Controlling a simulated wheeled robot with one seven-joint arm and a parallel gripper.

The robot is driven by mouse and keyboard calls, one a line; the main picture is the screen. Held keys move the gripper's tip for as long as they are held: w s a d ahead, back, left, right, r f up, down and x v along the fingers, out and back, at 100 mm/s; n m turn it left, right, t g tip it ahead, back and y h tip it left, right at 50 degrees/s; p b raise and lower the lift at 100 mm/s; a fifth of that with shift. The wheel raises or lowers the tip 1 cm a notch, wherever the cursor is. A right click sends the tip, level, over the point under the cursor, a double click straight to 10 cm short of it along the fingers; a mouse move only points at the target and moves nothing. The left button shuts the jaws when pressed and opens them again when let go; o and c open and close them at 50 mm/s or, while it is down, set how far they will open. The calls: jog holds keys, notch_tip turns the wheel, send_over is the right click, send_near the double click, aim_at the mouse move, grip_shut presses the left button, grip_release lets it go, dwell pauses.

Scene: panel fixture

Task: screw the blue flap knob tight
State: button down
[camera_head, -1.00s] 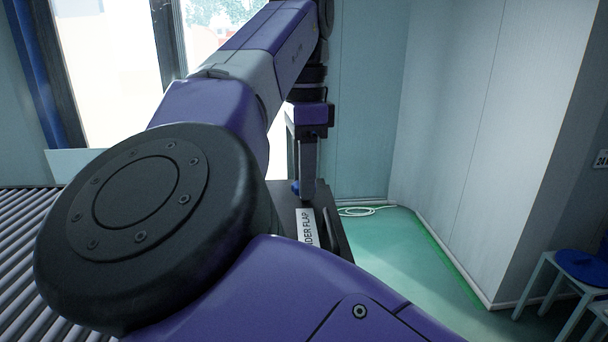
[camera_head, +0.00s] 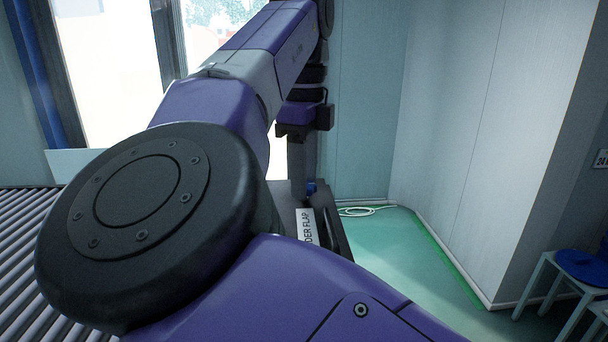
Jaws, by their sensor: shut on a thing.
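The blue flap knob (camera_head: 311,187) shows as a small blue patch on the dark fixture (camera_head: 334,226), beside the lower end of my gripper (camera_head: 300,192). My gripper points down and is shut on the knob. One finger shows as a grey upright bar; the other finger and most of the knob are hidden. A white label ending in "DER FLAP" (camera_head: 306,226) lies on the fixture in front of the knob. My own purple arm covers the left and near parts of the fixture.
A roller conveyor (camera_head: 22,250) lies at the left. A pale wall (camera_head: 490,120) stands at the right, with a blue-seated stool (camera_head: 582,264) before it. A white cable coil (camera_head: 362,211) lies on the green floor behind the fixture.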

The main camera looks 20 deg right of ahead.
dwell(0.3)
jog(key=c, duration=0.9)
grip_release()
jog(key=shift+r, duration=3.95)
